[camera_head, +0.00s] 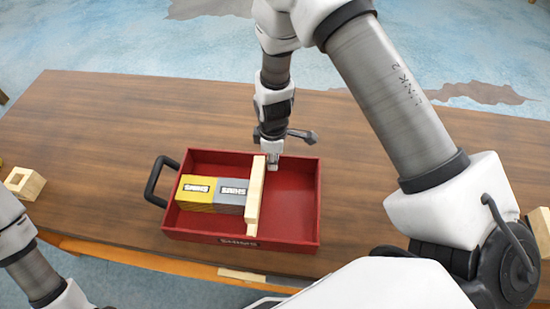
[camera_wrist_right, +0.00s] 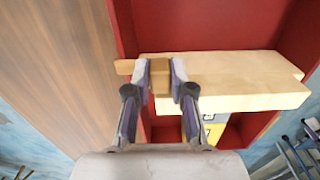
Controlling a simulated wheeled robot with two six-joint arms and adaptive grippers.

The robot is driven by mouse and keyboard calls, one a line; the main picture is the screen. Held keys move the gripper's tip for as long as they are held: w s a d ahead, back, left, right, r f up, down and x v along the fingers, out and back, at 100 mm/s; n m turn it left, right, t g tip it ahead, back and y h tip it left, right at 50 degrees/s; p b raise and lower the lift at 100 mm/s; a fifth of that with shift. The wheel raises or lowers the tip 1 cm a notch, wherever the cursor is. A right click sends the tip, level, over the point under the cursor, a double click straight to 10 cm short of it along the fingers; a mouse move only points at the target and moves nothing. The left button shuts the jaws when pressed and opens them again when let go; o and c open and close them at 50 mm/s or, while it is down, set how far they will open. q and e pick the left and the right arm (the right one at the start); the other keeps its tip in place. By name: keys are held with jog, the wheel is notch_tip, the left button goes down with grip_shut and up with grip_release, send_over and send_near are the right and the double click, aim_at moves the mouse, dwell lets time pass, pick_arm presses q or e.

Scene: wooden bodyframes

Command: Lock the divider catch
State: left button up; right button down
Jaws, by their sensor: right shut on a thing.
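The red tray (camera_head: 290,235) holds a pale wooden divider (camera_head: 255,195) that stands across it. In the right wrist view the divider (camera_wrist_right: 240,88) is the long pale bar. The divider catch (camera_wrist_right: 160,78) is a small, darker wooden block at the divider's end by the tray wall. My right gripper (camera_head: 273,165) is at the far end of the divider. In the wrist view its two fingers (camera_wrist_right: 160,80) are shut on the catch, one on each side. The head view hardly shows the catch. Part of my left arm is at the lower left; its gripper is out of view.
A yellow box (camera_head: 196,188) and a grey box (camera_head: 231,191) lie left of the divider; the tray's right side is empty. A black handle (camera_head: 155,182) juts out left. Wooden blocks stand on the table at left (camera_head: 25,183) and right (camera_head: 541,228).

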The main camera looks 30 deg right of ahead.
jog(key=c, duration=1)
grip_release()
jog(key=shift+f, duration=0.1)
jog(key=shift+w, duration=0.25)
notch_tip(320, 180, up, 12)
jog(key=shift+f, duration=0.1)
